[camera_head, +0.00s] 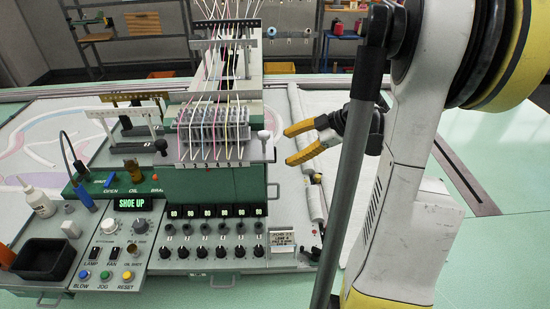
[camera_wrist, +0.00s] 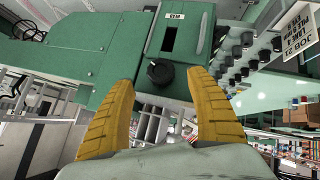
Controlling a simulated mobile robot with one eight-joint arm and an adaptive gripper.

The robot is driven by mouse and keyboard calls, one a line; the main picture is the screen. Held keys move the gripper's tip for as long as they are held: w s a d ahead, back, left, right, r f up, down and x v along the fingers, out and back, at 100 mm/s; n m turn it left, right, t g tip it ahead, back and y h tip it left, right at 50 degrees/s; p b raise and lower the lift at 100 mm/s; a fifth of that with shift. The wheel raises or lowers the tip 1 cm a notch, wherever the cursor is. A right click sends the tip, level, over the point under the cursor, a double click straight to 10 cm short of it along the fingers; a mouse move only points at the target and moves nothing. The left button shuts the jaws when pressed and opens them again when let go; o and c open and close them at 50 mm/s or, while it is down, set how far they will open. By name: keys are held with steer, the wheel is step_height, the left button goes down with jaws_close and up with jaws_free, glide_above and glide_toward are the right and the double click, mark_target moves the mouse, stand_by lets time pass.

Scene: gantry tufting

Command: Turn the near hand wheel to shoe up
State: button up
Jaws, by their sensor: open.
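My gripper (camera_head: 288,146) is open and empty in the head view, its two yellow fingers pointing left toward the right end of the green tufting machine (camera_head: 220,184). In the wrist view my gripper (camera_wrist: 160,79) has its fingertips spread on both sides of a black round knob (camera_wrist: 159,72) on a green housing (camera_wrist: 185,25). A gap shows on each side, and contact cannot be told. I cannot tell whether this knob is the near hand wheel. The display (camera_head: 132,204) reads SHOE UP in green letters.
A pale upright lever (camera_head: 265,136) stands at the machine's right end, close to my fingers. A control panel (camera_head: 213,255) with several knobs and displays lies in front. A black tray (camera_head: 43,260) and white bottle (camera_head: 39,201) are at left. The green table is clear at right.

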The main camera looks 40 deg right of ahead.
steer(key=x, duration=0.6)
steer(key=shift+w+a+f+b, duration=0.15)
steer(key=shift+w+f+b, duration=0.1)
steer(key=shift+b, duration=0.1)
steer(key=shift+s, duration=0.1)
steer(key=c, duration=1.2)
